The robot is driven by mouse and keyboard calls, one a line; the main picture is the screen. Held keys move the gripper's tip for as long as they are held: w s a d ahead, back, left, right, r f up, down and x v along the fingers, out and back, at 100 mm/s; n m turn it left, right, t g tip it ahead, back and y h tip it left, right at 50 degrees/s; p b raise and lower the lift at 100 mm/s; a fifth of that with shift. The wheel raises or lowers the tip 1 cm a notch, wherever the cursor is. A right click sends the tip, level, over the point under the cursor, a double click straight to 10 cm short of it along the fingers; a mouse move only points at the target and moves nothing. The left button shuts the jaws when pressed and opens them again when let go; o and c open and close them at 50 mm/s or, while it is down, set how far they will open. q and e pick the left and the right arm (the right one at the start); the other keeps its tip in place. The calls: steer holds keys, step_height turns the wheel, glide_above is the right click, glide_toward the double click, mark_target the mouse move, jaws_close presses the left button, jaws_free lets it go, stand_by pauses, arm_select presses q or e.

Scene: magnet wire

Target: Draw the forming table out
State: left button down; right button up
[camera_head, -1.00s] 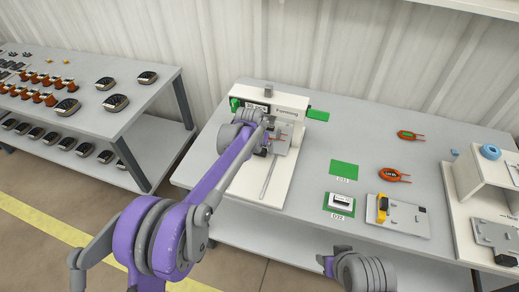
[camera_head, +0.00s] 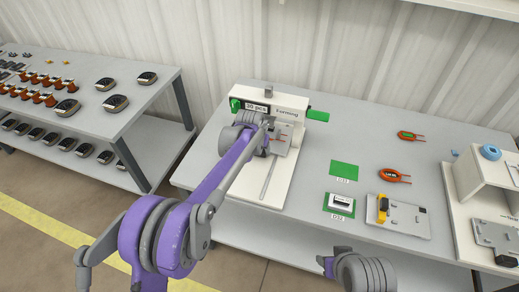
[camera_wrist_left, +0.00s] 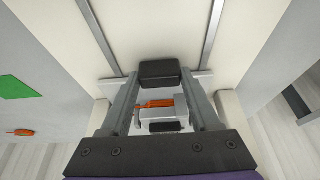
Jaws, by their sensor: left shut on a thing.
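My left gripper (camera_head: 266,140) is at this table. In the left wrist view, a black block, seemingly the table's handle (camera_wrist_left: 160,72), sits between its fingers, and an orange piece (camera_wrist_left: 157,103) lies close by. The fingers are shut on the black block. My right gripper (camera_head: 327,265) is at the bottom edge, its jaws unclear.
Green mats (camera_head: 344,171), orange coils (camera_head: 393,175), and a grey fixture plate (camera_head: 398,217) lie right of the machine. A white stand (camera_head: 487,190) is at the far right. A shelf with several parts (camera_head: 85,85) stands left. The bench between is partly clear.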

arm_select(q)
steer(key=s+a, duration=0.1)
steer(key=s, duration=0.4)
steer(key=s+a, duration=0.2)
steer(key=s, duration=0.3)
steer(key=s+a, duration=0.2)
steer(key=s, duration=0.3)
steer(key=shift+s+b, duration=0.25)
steer(key=shift+b, duration=0.15)
steer(key=shift+s+a, duration=0.2)
steer(key=shift+s, duration=0.3)
steer(key=c, duration=0.5)
jaws_free()
steer(key=shift+f, duration=0.1)
steer(key=shift+c, duration=0.2)
steer(key=o, duration=0.4)
steer(key=shift+s, duration=0.15)
